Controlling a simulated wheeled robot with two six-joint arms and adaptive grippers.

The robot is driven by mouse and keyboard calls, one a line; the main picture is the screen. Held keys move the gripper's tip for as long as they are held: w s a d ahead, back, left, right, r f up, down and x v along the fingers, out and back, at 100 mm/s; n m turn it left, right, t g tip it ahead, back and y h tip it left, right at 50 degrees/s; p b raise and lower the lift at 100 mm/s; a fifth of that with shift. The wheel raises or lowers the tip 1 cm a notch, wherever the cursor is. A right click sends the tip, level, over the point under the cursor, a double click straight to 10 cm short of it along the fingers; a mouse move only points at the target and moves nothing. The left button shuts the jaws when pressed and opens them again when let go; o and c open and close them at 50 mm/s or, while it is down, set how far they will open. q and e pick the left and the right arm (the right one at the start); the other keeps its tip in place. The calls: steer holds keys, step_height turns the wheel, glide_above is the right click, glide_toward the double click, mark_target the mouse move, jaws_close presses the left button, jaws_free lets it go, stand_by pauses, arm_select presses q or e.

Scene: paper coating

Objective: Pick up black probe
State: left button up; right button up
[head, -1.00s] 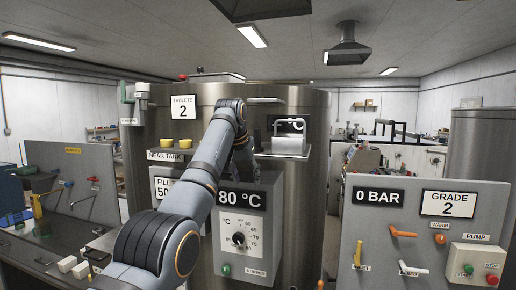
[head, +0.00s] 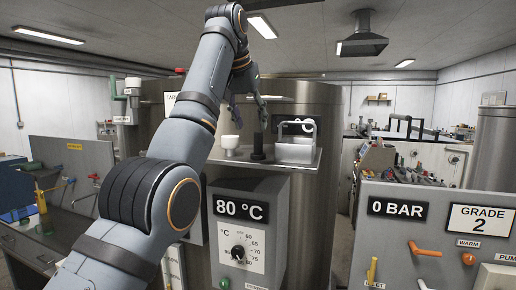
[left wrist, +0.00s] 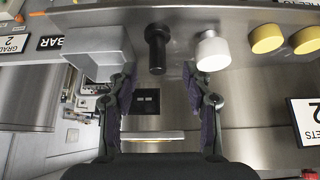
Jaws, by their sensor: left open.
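The black probe (head: 258,147) stands upright on a steel shelf (head: 222,161) on the tank, between a white round-topped piece (head: 230,145) and a metal box with a handle (head: 295,150). My left gripper (head: 248,113) is open and empty, its fingers close above the probe in the head view. In the left wrist view the probe (left wrist: 157,48) lies ahead, between and just beyond the open fingertips (left wrist: 160,72). The fingers do not appear to touch it. My right gripper is not in view.
The white piece (left wrist: 211,50) is close on one side of the probe and the metal box (left wrist: 92,48) on the other. Two yellow pieces (left wrist: 267,38) are further along. An 80 °C control box (head: 240,225) is below the shelf. A valve panel (head: 410,260) stands at right.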

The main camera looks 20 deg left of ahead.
mark_target(257, 136)
arm_select(q)
steer(key=x, duration=0.3)
steer(key=shift+w+d, duration=0.15)
steer(key=shift+w, duration=0.2)
steer(key=p+x, duration=0.2)
steer(key=x, duration=0.1)
steer(key=shift+w+d, duration=0.1)
steer(key=shift+w, duration=0.25)
steer(key=shift+w+f+p, duration=0.1)
steer(key=shift+f+p, duration=0.3)
steer(key=shift+p, duration=0.65)
steer(key=shift+w+f, duration=0.25)
steer(key=shift+f, duration=0.3)
steer(key=c, duration=0.4)
jaws_close()
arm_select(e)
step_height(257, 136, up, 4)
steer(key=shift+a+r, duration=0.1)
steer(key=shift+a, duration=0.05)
